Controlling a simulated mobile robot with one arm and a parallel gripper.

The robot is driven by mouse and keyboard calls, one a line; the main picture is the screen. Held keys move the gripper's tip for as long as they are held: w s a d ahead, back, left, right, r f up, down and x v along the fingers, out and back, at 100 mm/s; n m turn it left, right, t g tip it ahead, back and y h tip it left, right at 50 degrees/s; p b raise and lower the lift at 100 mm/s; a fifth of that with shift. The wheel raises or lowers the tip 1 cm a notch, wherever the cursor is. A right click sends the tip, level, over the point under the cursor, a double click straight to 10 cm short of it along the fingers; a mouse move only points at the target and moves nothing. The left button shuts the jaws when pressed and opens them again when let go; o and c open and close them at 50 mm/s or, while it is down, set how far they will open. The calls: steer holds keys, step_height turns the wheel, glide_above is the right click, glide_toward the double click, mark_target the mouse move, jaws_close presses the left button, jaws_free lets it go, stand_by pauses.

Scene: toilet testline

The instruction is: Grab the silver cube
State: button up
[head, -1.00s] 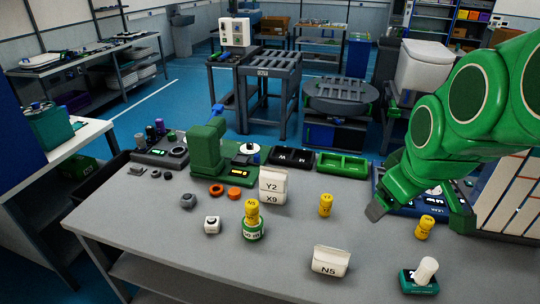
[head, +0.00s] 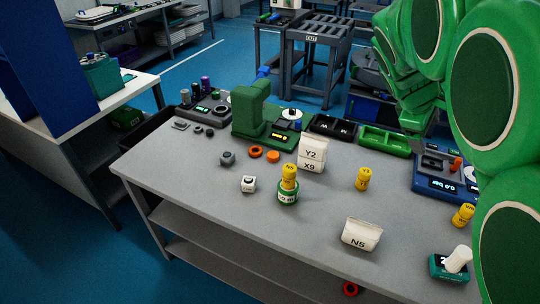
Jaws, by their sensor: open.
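My green arm fills the right side of the view, well away from the cube. I cannot make out my gripper's fingers, and nothing of mine touches the cube.
White pouches marked Y2 X9 (head: 312,155) and N5 (head: 361,234) stand on the bench. Orange rings (head: 255,152) and a green machine (head: 257,115) are behind the cube. More yellow cylinders (head: 362,179) stand to the right. The bench in front of the cube is clear.

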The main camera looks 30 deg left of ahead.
steer(key=w+a+f+n+t+h, duration=0.1)
steer(key=w+a+f+n, duration=0.15)
steer(key=w+a, duration=0.3)
steer(key=w+a+f+n+t+h, duration=0.1)
steer(key=w+a+f+n+t, duration=0.2)
steer(key=a, duration=0.4)
steer(key=n+t+y, duration=0.4)
steer(key=n, duration=0.7)
glide_above(230, 154)
steer(key=w+d, duration=0.4)
steer(key=d, duration=1)
step_height(230, 154, down, 16)
steer(key=s+a+f+n+y, duration=0.1)
steer(key=s+a+f, duration=0.2)
steer(key=a, duration=0.2)
steer(key=s+a+f+n+y, duration=0.1)
steer(key=s+a+f+n, duration=0.1)
steer(key=s+a+f, duration=0.1)
steer(key=s+a+f+n+y, duration=0.1)
steer(key=s+a+f+n, duration=0.1)
steer(key=s+a+f, duration=0.2)
steer(key=shift+a, duration=1.35)
steer(key=shift+x, duration=3.1)
steer(key=shift+w+a+f, duration=0.1)
steer(key=shift+w+f, duration=0.25)
steer(key=shift+w, duration=0.3)
